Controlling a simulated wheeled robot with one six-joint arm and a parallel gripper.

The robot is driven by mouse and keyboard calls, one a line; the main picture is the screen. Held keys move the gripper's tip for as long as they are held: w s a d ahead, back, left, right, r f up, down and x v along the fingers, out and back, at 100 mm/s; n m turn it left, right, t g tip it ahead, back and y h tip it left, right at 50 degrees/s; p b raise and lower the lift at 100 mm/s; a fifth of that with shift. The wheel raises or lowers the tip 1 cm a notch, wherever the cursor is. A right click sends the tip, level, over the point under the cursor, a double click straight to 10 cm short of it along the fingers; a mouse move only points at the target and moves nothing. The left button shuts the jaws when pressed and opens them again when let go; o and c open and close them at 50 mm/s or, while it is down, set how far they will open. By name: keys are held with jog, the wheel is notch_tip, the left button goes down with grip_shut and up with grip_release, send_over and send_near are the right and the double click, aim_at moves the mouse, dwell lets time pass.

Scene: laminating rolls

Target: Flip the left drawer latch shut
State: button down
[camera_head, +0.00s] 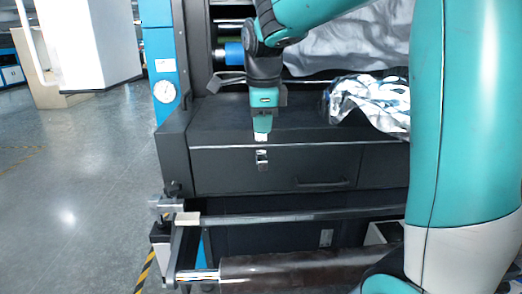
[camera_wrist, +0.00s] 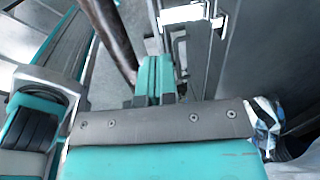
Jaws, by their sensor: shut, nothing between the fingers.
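The left drawer latch (camera_head: 262,160) is a small silver metal piece on the upper front of the dark drawer (camera_head: 220,172). The latch also shows at the top of the wrist view (camera_wrist: 184,14) as a bright metal bracket. My gripper (camera_head: 261,138) points down just above the latch, at the cabinet's front top edge. In the wrist view my gripper's teal fingers (camera_wrist: 156,78) are together with nothing between them, close to the latch. I cannot tell whether the fingertips touch the latch. The gripper partly hides the latch's upper end in the head view.
A bar handle (camera_head: 325,183) sits on the drawer front to the right. A horizontal rail (camera_head: 300,215) and a dark roll (camera_head: 300,268) run below and in front. Crumpled silver film (camera_head: 372,102) lies on the cabinet top. Open floor (camera_head: 70,180) is at left.

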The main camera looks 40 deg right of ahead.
aim_at(261, 161)
jog(key=f, duration=0.2)
jog(key=f+p, duration=0.1)
jog(key=f, duration=0.2)
jog(key=w+f+p, duration=0.1)
jog(key=f, duration=0.2)
jog(key=shift+d, duration=0.4)
jog(key=shift+w+a, duration=0.1)
